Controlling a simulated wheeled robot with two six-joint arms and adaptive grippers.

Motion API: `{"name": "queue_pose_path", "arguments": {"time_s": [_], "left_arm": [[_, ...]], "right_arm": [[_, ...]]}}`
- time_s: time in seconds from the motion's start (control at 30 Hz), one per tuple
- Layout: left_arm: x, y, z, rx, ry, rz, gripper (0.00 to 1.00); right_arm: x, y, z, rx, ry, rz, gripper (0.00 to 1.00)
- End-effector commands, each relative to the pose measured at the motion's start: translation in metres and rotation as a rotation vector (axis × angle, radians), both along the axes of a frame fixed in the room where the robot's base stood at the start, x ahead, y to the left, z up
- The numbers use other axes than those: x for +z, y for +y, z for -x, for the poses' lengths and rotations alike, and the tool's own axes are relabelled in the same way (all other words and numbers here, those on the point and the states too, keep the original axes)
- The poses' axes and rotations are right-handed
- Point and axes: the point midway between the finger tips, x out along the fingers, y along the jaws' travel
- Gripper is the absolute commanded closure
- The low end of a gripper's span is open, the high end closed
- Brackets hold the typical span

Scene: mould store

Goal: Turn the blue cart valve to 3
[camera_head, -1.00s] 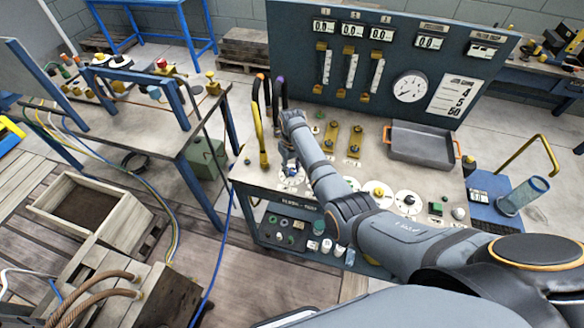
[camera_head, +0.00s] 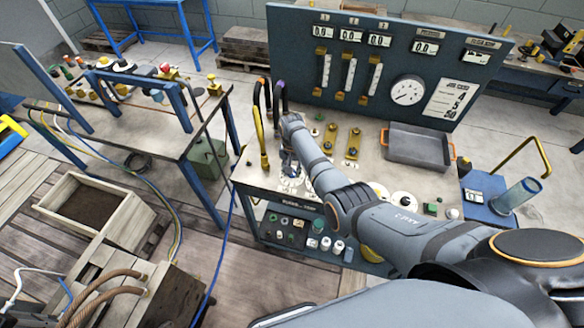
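The cart (camera_head: 247,172) has a light worktop with a row of round white dials along its front edge. My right arm reaches across the worktop from the lower right. Its gripper (camera_head: 289,167) points down over the leftmost white dial (camera_head: 291,184). A blue valve handle is not clearly visible; the gripper and wrist cover the middle of that dial. The fingers are too small and dark to tell whether they are open or shut, or whether they touch a handle. The dial's numbers are not readable. My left gripper is not in view.
Tall curved handles (camera_head: 262,135) stand just behind and left of the gripper. A gauge panel (camera_head: 450,80) rises at the back. A grey tray (camera_head: 418,150) sits on the right of the worktop. Small bottles (camera_head: 325,243) stand on the lower shelf.

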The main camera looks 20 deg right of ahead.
Motion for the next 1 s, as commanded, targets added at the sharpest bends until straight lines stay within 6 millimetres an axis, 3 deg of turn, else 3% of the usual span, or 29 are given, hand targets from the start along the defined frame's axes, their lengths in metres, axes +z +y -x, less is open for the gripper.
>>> {"name": "queue_pose_path", "arguments": {"time_s": [0.6, 1.0], "left_arm": [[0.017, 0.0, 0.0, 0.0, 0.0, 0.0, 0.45], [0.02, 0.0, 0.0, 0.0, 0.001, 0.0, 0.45]], "right_arm": [[0.002, 0.0, -0.001, -0.576, -0.002, 0.0, 1.0], [0.001, -0.001, -0.001, -0.838, -0.003, 0.001, 1.0]]}}
